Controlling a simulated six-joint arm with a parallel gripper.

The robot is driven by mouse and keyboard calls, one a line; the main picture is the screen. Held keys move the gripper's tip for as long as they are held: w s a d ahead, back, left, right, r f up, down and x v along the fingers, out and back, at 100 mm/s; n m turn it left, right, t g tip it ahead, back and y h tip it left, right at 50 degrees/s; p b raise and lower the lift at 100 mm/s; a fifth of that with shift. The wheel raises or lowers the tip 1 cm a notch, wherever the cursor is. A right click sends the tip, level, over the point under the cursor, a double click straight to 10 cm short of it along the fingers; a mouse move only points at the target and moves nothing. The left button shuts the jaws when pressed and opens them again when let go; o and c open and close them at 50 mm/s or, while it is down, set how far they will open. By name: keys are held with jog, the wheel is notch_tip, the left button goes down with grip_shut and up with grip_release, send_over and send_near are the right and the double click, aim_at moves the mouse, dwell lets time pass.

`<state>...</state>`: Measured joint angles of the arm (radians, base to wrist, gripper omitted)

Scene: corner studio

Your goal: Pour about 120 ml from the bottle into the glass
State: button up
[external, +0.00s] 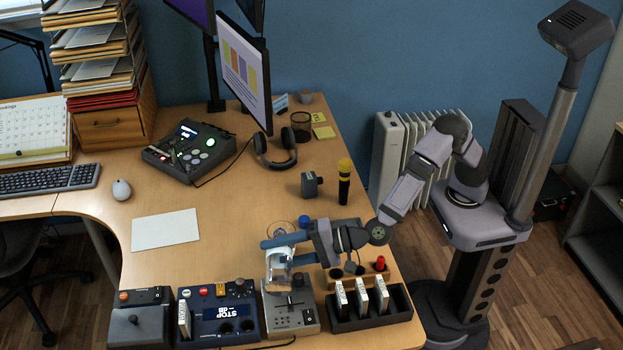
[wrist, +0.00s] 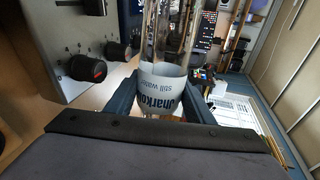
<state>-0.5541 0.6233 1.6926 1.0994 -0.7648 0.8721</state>
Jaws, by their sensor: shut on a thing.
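My gripper (external: 287,243) is shut on the clear bottle (external: 279,262), above the front part of the desk. In the wrist view the bottle (wrist: 170,92) sits between the two dark blue fingers, its white label reading "still water". The bottle looks tipped well over from upright. Its far end runs off the top of the wrist view. I cannot see whether water is flowing. A clear round rim (external: 281,230) shows just behind my gripper; it may be the glass, but my gripper partly hides it. The level in it cannot be told.
A grey device with knobs (external: 290,318) stands below the bottle; it is close on the left in the wrist view (wrist: 75,50). A dark rack with white cartridges (external: 370,312) and a blue device (external: 217,318) flank it. A blue cap (external: 304,222) lies behind. A paper sheet (external: 165,230) lies left.

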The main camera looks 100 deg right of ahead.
jog(key=shift+r, duration=0.15)
dwell(0.3)
jog(key=shift+a+n+p, duration=0.1)
jog(key=shift+n+p, duration=0.2)
jog(key=shift+p, duration=0.5)
jog(key=r+n+p, duration=0.1)
jog(key=p, duration=0.2)
jog(key=shift+h+p, duration=0.35)
jog(key=shift+h, duration=0.05)
jog(key=shift+f, duration=0.2)
jog(key=r+n+p, duration=0.1)
jog(key=p, duration=0.1)
jog(key=shift+a+h+p, duration=0.2)
jog(key=shift+h+p, duration=0.1)
jog(key=shift+p, duration=0.1)
jog(key=shift+a+r+n+p, duration=0.1)
jog(key=shift+r+n+p, duration=0.2)
jog(key=shift+p, duration=0.25)
